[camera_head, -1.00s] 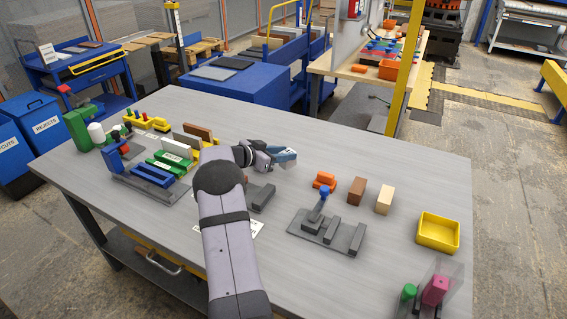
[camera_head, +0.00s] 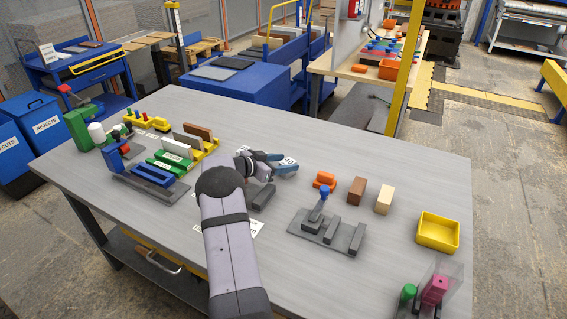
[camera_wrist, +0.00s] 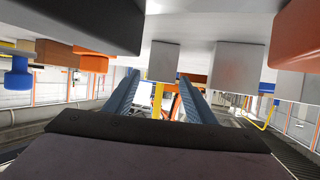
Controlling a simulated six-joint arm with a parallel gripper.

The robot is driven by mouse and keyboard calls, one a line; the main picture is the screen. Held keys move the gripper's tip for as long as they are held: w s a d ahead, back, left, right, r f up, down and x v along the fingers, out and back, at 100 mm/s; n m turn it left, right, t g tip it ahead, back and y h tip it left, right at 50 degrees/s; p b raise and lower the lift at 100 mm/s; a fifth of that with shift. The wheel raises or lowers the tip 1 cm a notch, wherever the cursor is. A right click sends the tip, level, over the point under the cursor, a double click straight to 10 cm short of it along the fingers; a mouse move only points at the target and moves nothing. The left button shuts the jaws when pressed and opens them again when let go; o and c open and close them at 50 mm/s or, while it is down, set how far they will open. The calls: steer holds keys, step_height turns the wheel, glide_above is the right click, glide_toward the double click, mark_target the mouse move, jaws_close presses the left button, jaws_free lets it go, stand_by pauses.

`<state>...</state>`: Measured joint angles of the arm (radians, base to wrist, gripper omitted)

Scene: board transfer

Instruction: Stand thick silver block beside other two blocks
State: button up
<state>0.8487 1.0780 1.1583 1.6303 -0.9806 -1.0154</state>
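My gripper (camera_head: 283,165) is low over the middle of the table, its blue fingers pointing right. In the wrist view its fingers (camera_wrist: 158,95) are apart with nothing held between them. That view is upside down, with the table at the top. Two pale grey blocks (camera_wrist: 163,62) (camera_wrist: 238,68) stand on the table beyond the fingers, one roughly in line with the gap and one to its right. In the head view, my gripper largely hides that area. A brown block (camera_head: 357,190) and a tan block (camera_head: 384,200) stand side by side at the right.
A dark grey block (camera_head: 262,195) lies close to my wrist. A grey fixture (camera_head: 310,222) with a blue knob and an orange piece (camera_head: 325,180) are to the right. A yellow tray (camera_head: 438,232) is farther right. Racks with coloured parts (camera_head: 175,160) crowd the left.

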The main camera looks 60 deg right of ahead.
steer(key=shift+r, duration=0.2)
steer(key=shift+b+v, duration=0.45)
steer(key=shift+v, duration=3.3)
